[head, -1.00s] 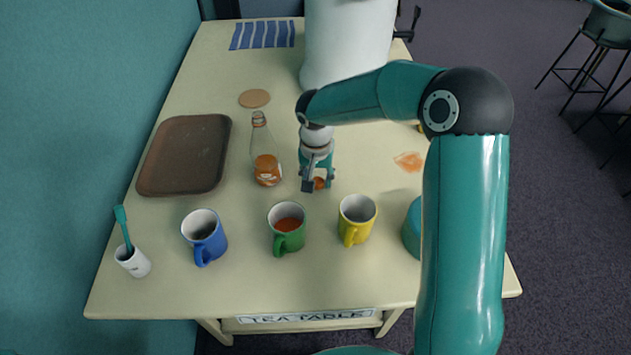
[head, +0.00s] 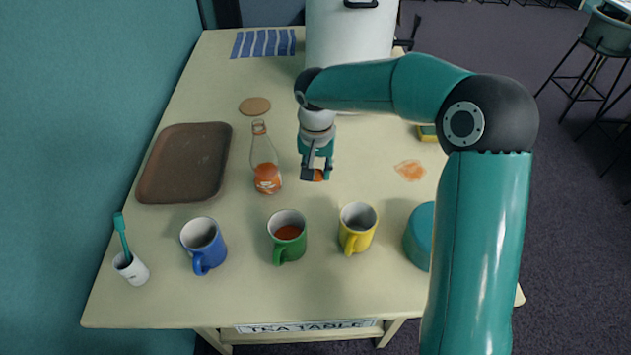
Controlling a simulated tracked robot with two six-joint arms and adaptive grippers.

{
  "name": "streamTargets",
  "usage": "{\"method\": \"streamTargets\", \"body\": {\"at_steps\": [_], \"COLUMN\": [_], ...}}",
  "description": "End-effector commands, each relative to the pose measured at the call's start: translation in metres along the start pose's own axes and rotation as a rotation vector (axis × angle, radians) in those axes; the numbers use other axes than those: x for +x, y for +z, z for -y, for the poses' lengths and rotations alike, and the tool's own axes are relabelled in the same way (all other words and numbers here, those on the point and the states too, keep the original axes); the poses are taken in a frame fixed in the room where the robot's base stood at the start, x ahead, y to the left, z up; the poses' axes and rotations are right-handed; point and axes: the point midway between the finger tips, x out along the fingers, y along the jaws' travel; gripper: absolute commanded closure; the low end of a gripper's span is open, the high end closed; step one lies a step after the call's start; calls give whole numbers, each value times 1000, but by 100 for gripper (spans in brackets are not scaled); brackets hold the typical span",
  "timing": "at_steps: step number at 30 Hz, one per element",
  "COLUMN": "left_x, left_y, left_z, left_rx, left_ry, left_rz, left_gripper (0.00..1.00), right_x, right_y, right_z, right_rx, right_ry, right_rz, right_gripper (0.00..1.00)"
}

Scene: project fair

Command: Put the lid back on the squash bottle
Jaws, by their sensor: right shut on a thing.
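The squash bottle (head: 264,160) is clear with orange squash in its lower part. It stands upright near the middle of the table, and its open neck shows no lid. My right gripper (head: 316,176) is just right of the bottle, pointing down, shut on a small orange thing that looks like the lid (head: 318,175). The fingers hide most of the lid. It appears a little above the table, apart from the bottle. My left gripper is not in view.
Blue (head: 203,245), green (head: 287,237) and yellow (head: 357,228) mugs stand in front. A brown tray (head: 185,163) lies left of the bottle, a round coaster (head: 255,106) behind it. A white urn (head: 349,40) stands at the back. An orange spill (head: 410,170) lies to the right.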

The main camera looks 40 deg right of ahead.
Motion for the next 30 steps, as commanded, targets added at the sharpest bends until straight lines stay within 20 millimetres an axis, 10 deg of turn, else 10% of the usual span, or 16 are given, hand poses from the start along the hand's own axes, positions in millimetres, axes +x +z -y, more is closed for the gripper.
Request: {"method": "streamTargets", "body": {"at_steps": [15,30], "left_x": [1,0], "left_y": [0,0], "left_z": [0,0], "left_rx": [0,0], "left_ry": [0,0], "left_rz": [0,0], "left_gripper": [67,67], "right_x": [-120,-142], "right_y": [-15,-17], "right_z": [1,0], "right_rx": [0,0], "right_ry": [-3,0], "right_rz": [-3,1], "right_gripper": [79,79]}}
